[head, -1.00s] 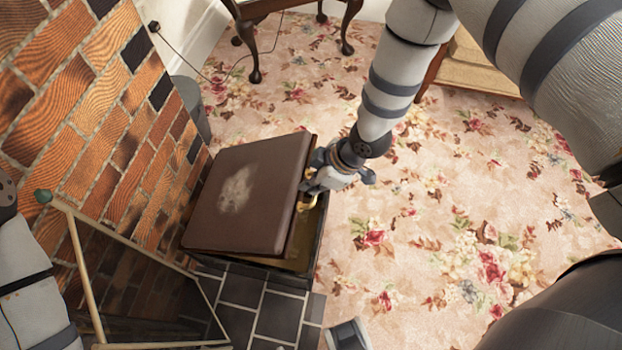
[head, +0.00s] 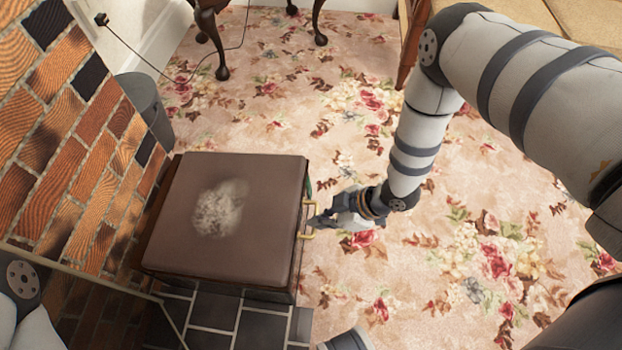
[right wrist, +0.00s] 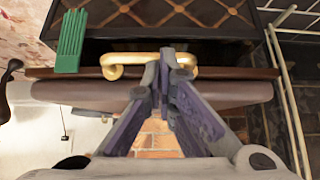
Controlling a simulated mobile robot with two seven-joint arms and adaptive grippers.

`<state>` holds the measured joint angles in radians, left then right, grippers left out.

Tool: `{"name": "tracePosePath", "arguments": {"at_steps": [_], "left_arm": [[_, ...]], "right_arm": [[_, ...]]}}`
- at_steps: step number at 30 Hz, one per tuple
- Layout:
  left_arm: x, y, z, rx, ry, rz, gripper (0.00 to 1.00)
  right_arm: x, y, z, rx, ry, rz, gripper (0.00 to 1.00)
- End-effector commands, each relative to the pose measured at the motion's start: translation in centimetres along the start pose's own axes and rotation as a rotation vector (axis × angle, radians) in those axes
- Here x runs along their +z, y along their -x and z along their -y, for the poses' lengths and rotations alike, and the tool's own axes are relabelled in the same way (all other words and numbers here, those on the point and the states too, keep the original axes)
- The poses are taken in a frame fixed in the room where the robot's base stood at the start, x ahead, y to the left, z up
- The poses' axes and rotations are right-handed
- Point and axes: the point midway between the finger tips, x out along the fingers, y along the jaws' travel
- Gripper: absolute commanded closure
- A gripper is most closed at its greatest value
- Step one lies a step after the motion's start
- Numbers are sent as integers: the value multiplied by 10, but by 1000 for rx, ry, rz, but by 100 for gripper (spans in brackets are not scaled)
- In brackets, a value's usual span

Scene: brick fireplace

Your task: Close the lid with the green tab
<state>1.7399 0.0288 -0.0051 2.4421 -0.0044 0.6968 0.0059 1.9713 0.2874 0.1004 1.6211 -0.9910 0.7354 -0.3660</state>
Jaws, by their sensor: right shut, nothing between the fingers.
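The box with the brown padded lid (head: 180,228) stands beside the brick fireplace in the head view. The lid lies nearly level over the box. A green tab (right wrist: 71,42) hangs at the lid's edge in the right wrist view; only a thin green sliver shows in the head view. A gold handle (head: 307,205) is on the lid's right edge. My right gripper (head: 316,223) is shut and empty at that handle, its fingertips (right wrist: 170,62) in front of the bar. A dark band (right wrist: 180,50) shows between lid and box front; I cannot tell if it is a gap.
The brick wall (head: 60,140) rises close on the left. The flowered carpet (head: 440,240) to the right is open.

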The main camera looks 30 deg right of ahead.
Motion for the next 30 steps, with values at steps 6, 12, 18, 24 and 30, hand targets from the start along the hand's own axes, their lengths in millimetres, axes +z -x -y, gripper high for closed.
{"name": "tracePosePath", "arguments": {"at_steps": [6,12,18,24,30], "left_arm": [[-7,-24,0,0,0,31,60],[-8,-29,0,-1,0,38,60],[-8,-29,0,-1,0,38,60],[-8,-29,0,-1,0,38,60],[-2,-8,0,0,0,11,60]], "right_arm": [[30,-28,1,-3,0,3,100],[37,-35,0,-1,1,1,100],[37,-35,0,0,2,1,100],[36,-34,0,0,1,1,100],[11,-15,0,4,6,-3,100]]}}
